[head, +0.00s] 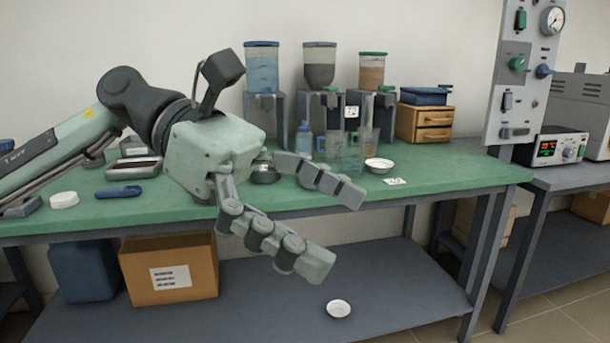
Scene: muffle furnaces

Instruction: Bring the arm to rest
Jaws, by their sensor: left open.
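My left arm comes in from the left over the green-topped bench (450,178). My left gripper (338,228) is open, its two fingers spread apart and pointing right and down, with nothing between them. It hangs over the front edge of the bench. The lower finger is in front of the edge and the lower shelf; the upper finger shows against the bench top. My right gripper is not in view.
A white dish (379,165) and a label card (395,181) sit on the bench. Three hoppers (319,66) and a wooden drawer box (425,122) stand behind. A small bowl (339,309) and a cardboard box (169,270) are on the lower shelf. The bench's right end is clear.

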